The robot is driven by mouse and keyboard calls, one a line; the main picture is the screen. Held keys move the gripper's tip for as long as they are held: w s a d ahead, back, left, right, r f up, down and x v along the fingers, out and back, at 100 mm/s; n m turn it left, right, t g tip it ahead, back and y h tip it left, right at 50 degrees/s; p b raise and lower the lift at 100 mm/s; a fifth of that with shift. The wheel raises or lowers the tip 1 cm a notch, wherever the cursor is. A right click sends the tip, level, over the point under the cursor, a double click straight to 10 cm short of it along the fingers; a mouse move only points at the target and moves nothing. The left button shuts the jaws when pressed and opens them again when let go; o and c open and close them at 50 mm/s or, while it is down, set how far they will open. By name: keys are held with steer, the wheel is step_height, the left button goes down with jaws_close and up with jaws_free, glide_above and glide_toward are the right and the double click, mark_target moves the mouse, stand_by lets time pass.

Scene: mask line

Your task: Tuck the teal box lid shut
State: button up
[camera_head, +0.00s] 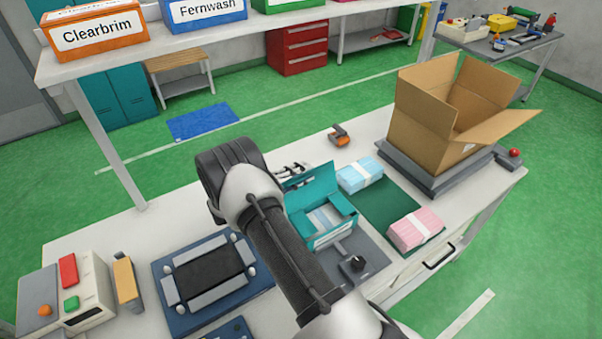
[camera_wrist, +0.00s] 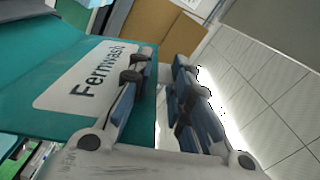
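The teal box (camera_head: 335,236) stands on a grey fixture on the bench, with light contents showing inside. Its teal lid (camera_head: 308,188) stands raised at the back, and a side flap (camera_head: 341,203) juts out at the right. In the wrist view the teal lid (camera_wrist: 45,70) fills the left side, with a white "Fernwash" label. My gripper (camera_wrist: 162,62) is open, its fingers apart, with the left finger in front of the lid's edge. In the head view my gripper (camera_head: 292,170) is partly hidden behind my arm, beside the lid's upper left. Contact with the lid is unclear.
Blue masks (camera_head: 359,178) and pink masks (camera_head: 415,230) lie on a green mat (camera_head: 388,205) to the right. An open cardboard box (camera_head: 432,125) stands behind them. A blue fixture (camera_head: 208,280) and control box (camera_head: 65,298) are at left. A shelf (camera_head: 200,40) runs above.

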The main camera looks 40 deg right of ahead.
steer(key=shift+o, duration=1.2)
steer(key=shift+a, duration=0.1)
steer(key=a, duration=1.1)
steer(key=shift+w+a, duration=0.3)
steer(key=shift+a, duration=0.1)
steer(key=shift+c, duration=0.2)
